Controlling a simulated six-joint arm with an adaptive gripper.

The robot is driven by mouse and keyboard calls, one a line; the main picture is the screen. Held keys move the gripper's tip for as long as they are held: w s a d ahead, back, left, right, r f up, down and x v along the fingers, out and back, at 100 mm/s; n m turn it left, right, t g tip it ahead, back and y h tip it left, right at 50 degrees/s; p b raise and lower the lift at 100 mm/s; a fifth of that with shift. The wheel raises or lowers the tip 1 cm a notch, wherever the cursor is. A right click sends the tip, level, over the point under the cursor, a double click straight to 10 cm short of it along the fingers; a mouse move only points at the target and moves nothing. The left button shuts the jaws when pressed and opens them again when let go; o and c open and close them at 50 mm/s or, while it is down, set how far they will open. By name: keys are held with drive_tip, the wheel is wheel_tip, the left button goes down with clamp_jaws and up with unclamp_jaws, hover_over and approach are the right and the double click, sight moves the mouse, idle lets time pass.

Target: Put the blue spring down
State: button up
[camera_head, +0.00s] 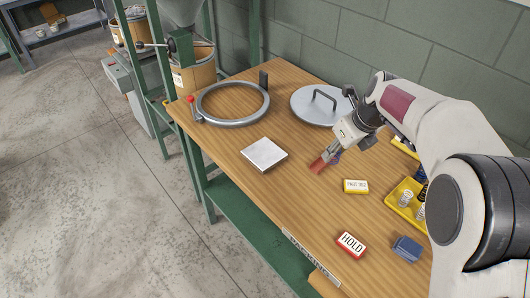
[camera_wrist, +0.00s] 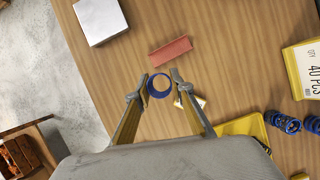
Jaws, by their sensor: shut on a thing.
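The blue spring (camera_wrist: 159,86) shows end-on as a blue ring between the two fingertips of my gripper (camera_wrist: 158,83) in the wrist view. My gripper is shut on it. In the head view my gripper (camera_head: 331,154) points down over the wooden table, and the spring (camera_head: 336,158) is mostly hidden by the fingers. I cannot tell whether the spring touches the tabletop. A red block (camera_wrist: 170,52) lies just beyond the fingertips; it also shows beside the gripper in the head view (camera_head: 318,166).
A silver plate (camera_head: 264,154) lies left of the gripper. A clamp ring (camera_head: 233,119) and round lid (camera_head: 306,113) lie behind. Bare wood separates plate and HOLD box.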

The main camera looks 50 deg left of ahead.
hover_over(261, 160)
drive_tip(key=d, duration=0.1)
drive_tip(key=shift+s+d+f, duration=0.15)
drive_tip(key=shift+s+f, duration=0.05)
drive_tip(key=shift+f, duration=0.6)
drive_tip(key=shift+f, duration=2.5)
drive_tip(key=shift+f, duration=0.1)
drive_tip(key=o, duration=0.8)
drive_tip(key=shift+d+r, duration=0.15)
drive_tip(key=shift+r, duration=0.35)
drive_tip(key=v, duration=1.1)
drive_tip(key=shift+d+r, duration=0.1)
